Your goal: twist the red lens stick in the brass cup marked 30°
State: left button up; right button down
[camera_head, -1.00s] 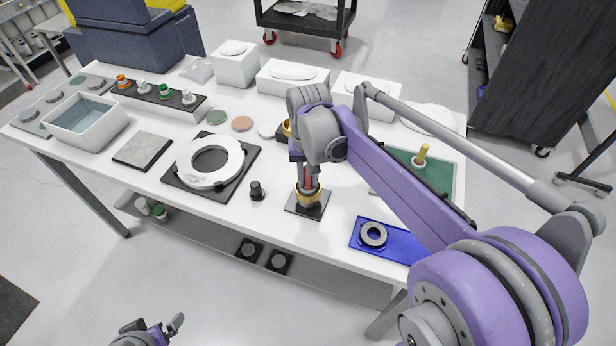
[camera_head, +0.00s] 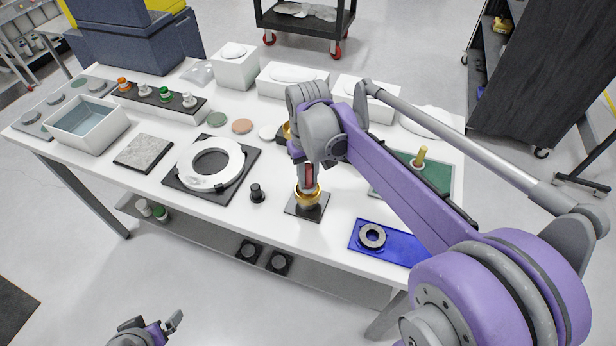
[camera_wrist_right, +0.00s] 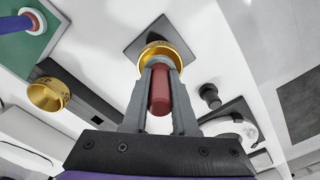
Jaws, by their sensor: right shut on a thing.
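The red lens stick (camera_head: 309,176) stands in a brass cup (camera_head: 308,197) on a dark square base near the table's front edge. In the right wrist view the red stick (camera_wrist_right: 160,90) lies between the two grey fingers, with the brass cup (camera_wrist_right: 166,52) beyond the fingertips. My right gripper (camera_head: 307,184) points down over this cup and is shut on the stick. A second brass cup (camera_wrist_right: 48,94) on a dark block shows at left in the wrist view; its marking is too small to read. My left gripper (camera_head: 170,326) is low, off the table, its fingers apart and empty.
A small black knob (camera_head: 257,192) stands just left of the cup, beside a white ring (camera_head: 185,170) on a black plate. A blue plate (camera_head: 398,246) with a dark ring lies to the right. A green board (camera_head: 440,185) sits behind my right forearm.

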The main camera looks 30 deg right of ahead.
aim_at(307, 165)
jog(key=shift+w+r+p, duration=0.1)
jog(key=shift+r+p, duration=1.05)
jog(key=shift+r, duration=1.55)
pick_arm(q)
jog(key=w+r, duration=0.1)
jog(key=r, duration=0.1)
jog(key=w+r, duration=0.1)
jog(key=shift+r, duration=0.4)
